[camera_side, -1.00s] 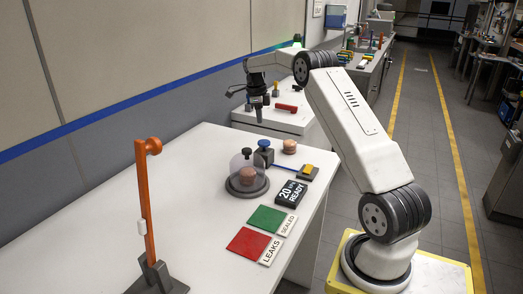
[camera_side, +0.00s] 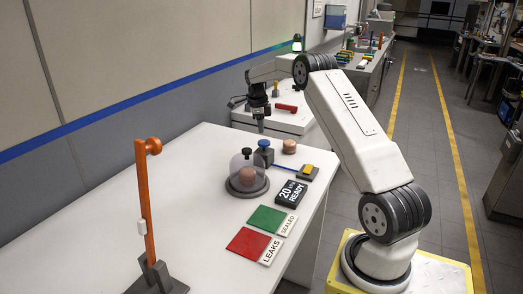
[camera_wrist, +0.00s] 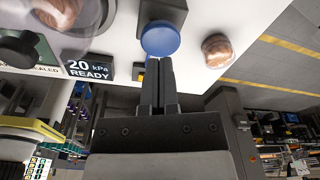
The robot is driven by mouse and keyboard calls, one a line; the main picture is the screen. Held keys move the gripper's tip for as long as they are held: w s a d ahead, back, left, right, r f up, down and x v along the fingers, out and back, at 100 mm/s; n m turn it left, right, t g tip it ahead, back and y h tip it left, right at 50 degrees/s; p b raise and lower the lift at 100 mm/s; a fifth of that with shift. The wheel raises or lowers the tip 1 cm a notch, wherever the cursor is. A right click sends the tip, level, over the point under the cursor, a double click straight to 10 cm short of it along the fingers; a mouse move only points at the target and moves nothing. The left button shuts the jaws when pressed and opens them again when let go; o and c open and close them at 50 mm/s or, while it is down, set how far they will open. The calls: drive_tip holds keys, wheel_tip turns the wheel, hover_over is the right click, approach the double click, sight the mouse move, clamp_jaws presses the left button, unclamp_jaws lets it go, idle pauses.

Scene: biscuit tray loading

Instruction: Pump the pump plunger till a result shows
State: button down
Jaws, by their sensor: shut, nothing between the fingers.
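The pump is a dark block with a blue plunger knob (camera_side: 264,143) on top, on the white table. The blue knob (camera_wrist: 160,39) also shows in the wrist view, just beyond my fingertips. My gripper (camera_side: 260,130) is shut and empty, pointing down right above the knob; whether it touches cannot be told. In the wrist view my fingers (camera_wrist: 158,75) lie together. A clear dome (camera_side: 248,172) with a dark knob covers a round biscuit stack on a dark base. The display (camera_side: 291,193) reads "20 kPa READY".
A yellow-topped block (camera_side: 308,171) sits at the table's right edge. A green pad (camera_side: 266,219) by "SEALED" and a red pad (camera_side: 249,242) by "LEAKS" lie in front. An orange post (camera_side: 147,205) stands at left.

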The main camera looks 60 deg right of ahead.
sight(262, 142)
drive_tip(key=shift+s+f, duration=0.2)
drive_tip(key=shift+f, duration=1.35)
drive_tip(key=shift+f, duration=1.35)
drive_tip(key=w, duration=0.2)
drive_tip(key=w+a+r, duration=0.1)
drive_tip(key=shift+r, duration=0.2)
wheel_tip(262, 142, up, 8)
drive_tip(key=shift+w+a+f, duration=0.15)
drive_tip(key=shift+w+f, duration=0.1)
drive_tip(key=shift+w, duration=0.05)
